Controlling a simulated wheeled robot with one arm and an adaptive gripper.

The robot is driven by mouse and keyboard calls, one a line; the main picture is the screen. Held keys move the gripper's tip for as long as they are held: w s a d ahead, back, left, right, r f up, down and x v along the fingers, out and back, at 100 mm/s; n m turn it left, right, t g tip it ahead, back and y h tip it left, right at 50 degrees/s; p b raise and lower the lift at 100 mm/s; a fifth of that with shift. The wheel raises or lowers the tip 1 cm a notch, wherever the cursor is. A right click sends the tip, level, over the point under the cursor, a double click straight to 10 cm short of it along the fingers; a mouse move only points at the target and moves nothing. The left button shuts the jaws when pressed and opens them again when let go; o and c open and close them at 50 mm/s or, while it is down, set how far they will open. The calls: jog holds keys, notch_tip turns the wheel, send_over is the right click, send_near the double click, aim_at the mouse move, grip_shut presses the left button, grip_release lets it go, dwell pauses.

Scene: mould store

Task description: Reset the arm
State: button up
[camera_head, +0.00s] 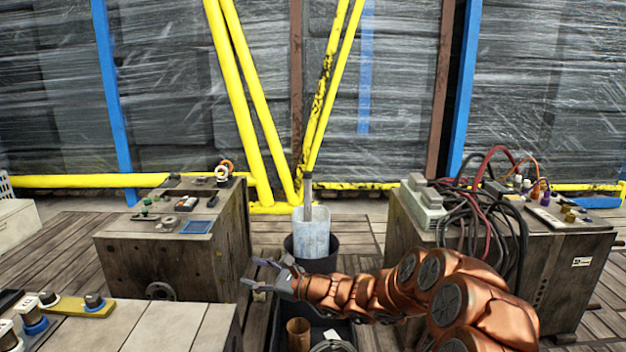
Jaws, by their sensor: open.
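My copper-coloured arm (435,290) reaches in from the lower right and stretches left across the middle foreground. My gripper (262,275) is at its left end, with its grey fingers spread apart and nothing between them. It is above the gap between the two wooden cabinets, in front of a pale blue-white cylinder (312,235) standing in a dark round bin (330,262). The gripper appears apart from the left cabinet, though the exact distance cannot be told.
The left cabinet (170,262) carries small parts. The right cabinet (550,262) carries tangled cables (490,215). A dark tray with a copper-brown cup (298,333) lies below my arm. A pale worktop (150,328) fills the lower left. Yellow posts (240,90) stand behind.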

jog(key=s+a+r+n+g+p, duration=0.2)
jog(key=s+r+n+g+p, duration=0.45)
jog(key=s+r, duration=0.65)
jog(key=s+d+r+n+g+h+p, duration=0.2)
jog(key=s+r+n+p, duration=0.15)
jog(key=s, duration=0.45)
jog(key=s+d+r+n+g+h+p, duration=0.1)
jog(key=s+d+r+n+h+p, duration=0.2)
jog(key=s, duration=0.4)
jog(key=s+d+r+n+h+p, duration=0.1)
jog(key=s+d+r+h+p, duration=0.1)
jog(key=s+d, duration=0.4)
jog(key=s+d+r+n+h+p, duration=0.2)
jog(key=s+d+h+p, duration=0.3)
jog(key=d, duration=0.8)
jog(key=s+d+r+n+h+p, duration=0.2)
jog(key=s+d+r+h+p, duration=0.1)
jog(key=s+d+p, duration=0.4)
jog(key=s+d+h, duration=0.1)
jog(key=s+d, duration=0.1)
jog(key=d, duration=0.1)
jog(key=shift+d+r, duration=0.15)
jog(key=shift+t, duration=0.25)
jog(key=shift+c, duration=0.2)
